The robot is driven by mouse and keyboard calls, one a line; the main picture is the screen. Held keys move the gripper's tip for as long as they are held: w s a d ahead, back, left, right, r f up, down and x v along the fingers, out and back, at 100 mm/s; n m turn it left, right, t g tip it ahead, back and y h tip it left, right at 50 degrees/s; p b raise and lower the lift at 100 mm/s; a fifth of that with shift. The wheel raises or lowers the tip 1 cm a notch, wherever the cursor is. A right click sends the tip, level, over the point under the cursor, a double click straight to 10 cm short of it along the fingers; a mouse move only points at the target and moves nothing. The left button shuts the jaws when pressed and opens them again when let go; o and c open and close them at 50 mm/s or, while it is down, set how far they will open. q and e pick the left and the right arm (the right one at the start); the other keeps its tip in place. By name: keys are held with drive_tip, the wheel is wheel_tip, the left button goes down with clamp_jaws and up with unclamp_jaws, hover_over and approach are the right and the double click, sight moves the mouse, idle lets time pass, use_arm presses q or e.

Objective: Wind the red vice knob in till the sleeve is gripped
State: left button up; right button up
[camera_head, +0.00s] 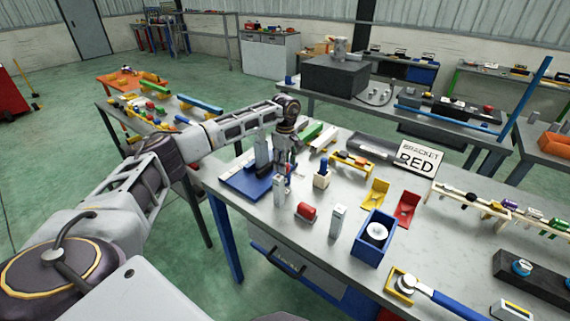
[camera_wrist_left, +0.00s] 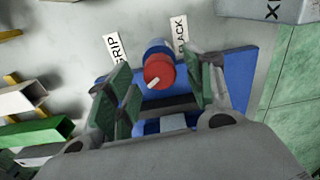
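The blue vice (camera_head: 240,184) sits near the left end of the workbench, and its blue base (camera_wrist_left: 240,78) also shows in the left wrist view. In that view the red knob (camera_wrist_left: 157,71) faces the camera, with a small pale handle and a blue collar behind it. My left gripper (camera_head: 284,170) points down at the vice. In the wrist view its green-padded fingers (camera_wrist_left: 164,88) are apart, one either side of the knob, with gaps showing. Labels reading GRIP (camera_wrist_left: 113,50) and partly hidden LACK (camera_wrist_left: 181,35) lie beyond the knob. I cannot make out the sleeve. My right gripper is not in view.
Green and white bars (camera_head: 322,138) lie behind the gripper.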

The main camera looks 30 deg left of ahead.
use_arm(q)
drive_tip(key=shift+d+r, duration=0.1)
wheel_tip(320, 180, up, 12)
drive_tip(key=shift+w, duration=0.15)
idle(0.8)
idle(0.6)
